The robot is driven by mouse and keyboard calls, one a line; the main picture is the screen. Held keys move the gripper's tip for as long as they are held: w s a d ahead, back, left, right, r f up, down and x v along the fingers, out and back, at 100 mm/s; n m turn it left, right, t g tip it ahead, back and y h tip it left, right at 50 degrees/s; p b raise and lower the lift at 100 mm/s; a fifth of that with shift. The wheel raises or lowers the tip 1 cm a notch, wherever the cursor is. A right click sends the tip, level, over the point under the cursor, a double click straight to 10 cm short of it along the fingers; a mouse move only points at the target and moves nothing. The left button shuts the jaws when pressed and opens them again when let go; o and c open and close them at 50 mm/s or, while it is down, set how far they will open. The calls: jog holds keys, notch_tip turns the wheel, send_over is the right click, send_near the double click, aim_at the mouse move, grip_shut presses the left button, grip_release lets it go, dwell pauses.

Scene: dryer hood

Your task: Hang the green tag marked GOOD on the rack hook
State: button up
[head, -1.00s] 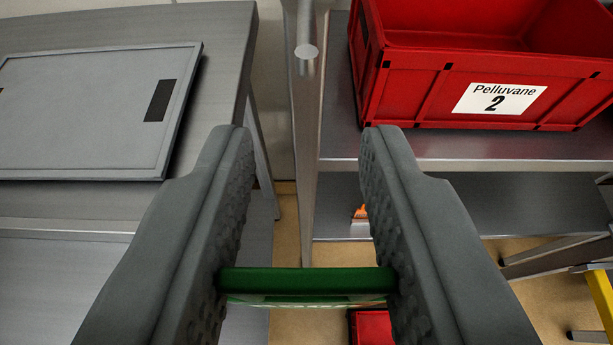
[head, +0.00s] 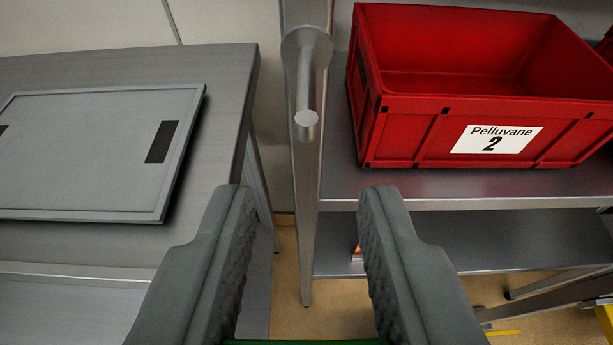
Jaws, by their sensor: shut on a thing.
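My gripper (head: 307,195) is in the lower middle of the head view, its two grey padded fingers apart with the green tag (head: 305,342) held between them. Only a thin green strip of the tag shows at the bottom edge; its marking is out of sight. The rack hook (head: 306,88) is a metal peg on the rack's upright post, pointing toward me. It is above and beyond my fingertips in the picture, near the middle. The tag and the hook are apart.
A grey panel (head: 85,150) lies on a metal table (head: 225,115) at left. Between table and post is a narrow gap showing the floor.

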aim_at(306, 64)
jog(key=shift+w+f, duration=0.2)
jog(key=shift+w, duration=1.5)
jog(key=shift+w+f, duration=0.15)
jog(key=shift+w, duration=3.2)
jog(key=shift+w+f, duration=0.4)
jog(key=shift+w, duration=0.2)
jog(key=shift+w+f, duration=0.1)
jog(key=o, duration=1)
jog(key=shift+o, duration=0.2)
jog(key=v, duration=1.7)
jog(key=shift+s, duration=0.25)
